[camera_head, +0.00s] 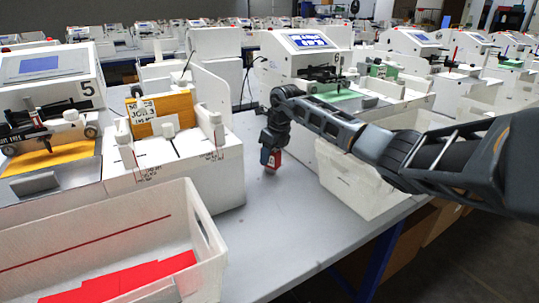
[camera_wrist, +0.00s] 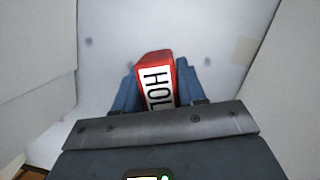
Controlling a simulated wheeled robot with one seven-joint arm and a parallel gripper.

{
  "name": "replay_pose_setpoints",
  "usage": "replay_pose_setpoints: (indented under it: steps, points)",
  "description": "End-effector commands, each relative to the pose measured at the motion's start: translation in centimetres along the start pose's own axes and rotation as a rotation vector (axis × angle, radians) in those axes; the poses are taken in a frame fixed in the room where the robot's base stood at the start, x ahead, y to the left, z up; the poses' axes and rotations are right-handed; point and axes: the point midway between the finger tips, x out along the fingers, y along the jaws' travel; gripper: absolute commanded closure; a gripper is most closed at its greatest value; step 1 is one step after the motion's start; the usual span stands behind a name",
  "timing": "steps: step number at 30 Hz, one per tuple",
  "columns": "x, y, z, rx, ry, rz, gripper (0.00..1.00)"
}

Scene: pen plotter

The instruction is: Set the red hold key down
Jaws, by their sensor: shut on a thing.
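The red hold key (camera_wrist: 155,62) has a white label with black letters, of which "HOL" can be read in the wrist view. My gripper (camera_wrist: 158,85) is shut on it, with a blue finger on each side. In the head view my gripper (camera_head: 268,152) points down between two white plotter stations, and the red key (camera_head: 273,162) shows at its fingertips. The key is close above or at the grey table (camera_head: 262,225); I cannot tell whether it touches. Part of the key is hidden by the fingers and palm.
A white bin (camera_head: 205,235) with red pieces stands at front left. A plotter with an orange sheet (camera_head: 175,108) stands left of my gripper. A white bin (camera_head: 350,185) stands close on the right, partly behind my arm. Bare table lies in front, towards the table's edge.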

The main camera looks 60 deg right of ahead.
Motion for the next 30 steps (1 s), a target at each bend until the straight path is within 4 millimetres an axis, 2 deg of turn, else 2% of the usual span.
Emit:
replay_pose_setpoints:
  steps: [4, 5, 12, 19, 23, 26, 30]
  points:
    - [0.3, 0.0, -0.1, 0.0, 0.001, 0.0, 0.9]
    - [0.3, 0.0, -0.1, 0.0, 0.001, 0.0, 0.58]
    - [0.2, 0.0, -0.1, 0.0, 0.0, 0.001, 0.35]
    - [0.2, 0.0, -0.1, 0.0, 0.0, 0.0, 0.34]
    - [-0.5, 0.0, 0.1, -0.001, -0.001, -0.001, 0.34]
    - [-1.9, -0.1, 0.1, -0.002, -0.002, -0.001, 0.34]
    - [-4.7, -0.1, 0.1, -0.002, -0.003, -0.002, 0.34]
